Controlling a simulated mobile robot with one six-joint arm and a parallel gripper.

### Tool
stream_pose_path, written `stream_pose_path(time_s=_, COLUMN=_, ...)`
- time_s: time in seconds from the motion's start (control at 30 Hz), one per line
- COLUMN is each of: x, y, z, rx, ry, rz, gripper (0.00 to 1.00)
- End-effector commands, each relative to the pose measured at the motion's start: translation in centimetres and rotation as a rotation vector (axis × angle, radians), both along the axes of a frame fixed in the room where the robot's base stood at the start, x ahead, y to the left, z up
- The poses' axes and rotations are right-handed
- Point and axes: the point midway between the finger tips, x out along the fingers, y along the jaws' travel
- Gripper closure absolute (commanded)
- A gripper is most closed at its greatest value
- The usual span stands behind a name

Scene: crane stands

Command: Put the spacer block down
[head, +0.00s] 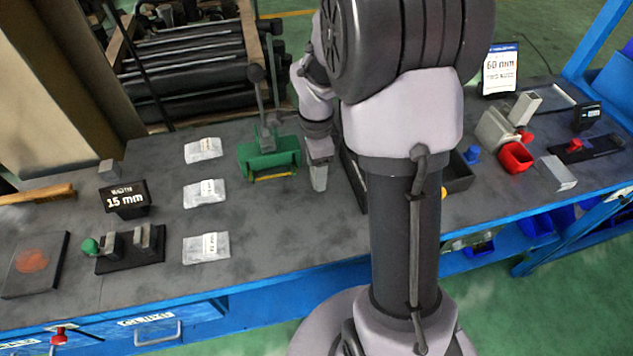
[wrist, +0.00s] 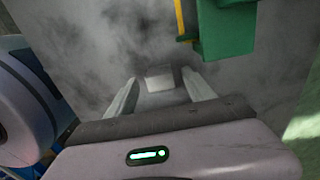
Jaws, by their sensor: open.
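My gripper (head: 318,178) is low over the bench, just right of the green press (head: 268,155). In the wrist view its two fingers (wrist: 160,76) stand apart, open. A pale grey block (wrist: 160,82), which looks like the spacer block, is between the fingers, with a narrow gap showing on each side near its far end. It appears to rest on the dark bench top; its near part is dim, and its contact with the bench is hard to see. In the head view I cannot clearly separate the block from the fingers.
The green press also shows in the wrist view (wrist: 225,28), close by at upper right. Several silver packets (head: 206,193) lie left of it. A "15 mm" sign (head: 125,199) and a dark fixture (head: 130,250) stand farther left. A black tray (head: 458,176) lies right. Bench front is clear.

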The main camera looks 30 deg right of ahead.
Motion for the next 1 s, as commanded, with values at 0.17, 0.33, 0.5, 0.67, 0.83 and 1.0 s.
stream_pose_path(time_s=0.17, x=-0.1, y=-0.1, z=-1.8, rx=0.000, ry=0.001, rz=-0.001, gripper=0.38)
stream_pose_path(time_s=0.33, x=0.0, y=-0.1, z=-1.7, rx=0.000, ry=0.001, rz=0.000, gripper=0.52)
stream_pose_path(time_s=0.5, x=0.0, y=-0.1, z=-1.6, rx=0.000, ry=0.001, rz=0.000, gripper=0.85)
stream_pose_path(time_s=0.67, x=0.0, y=-0.1, z=-1.6, rx=0.000, ry=0.000, rz=0.000, gripper=1.00)
stream_pose_path(time_s=0.83, x=0.0, y=-0.1, z=-1.6, rx=0.000, ry=0.000, rz=0.000, gripper=1.00)
stream_pose_path(time_s=1.0, x=0.0, y=-0.1, z=-0.3, rx=-0.001, ry=-0.002, rz=0.000, gripper=1.00)
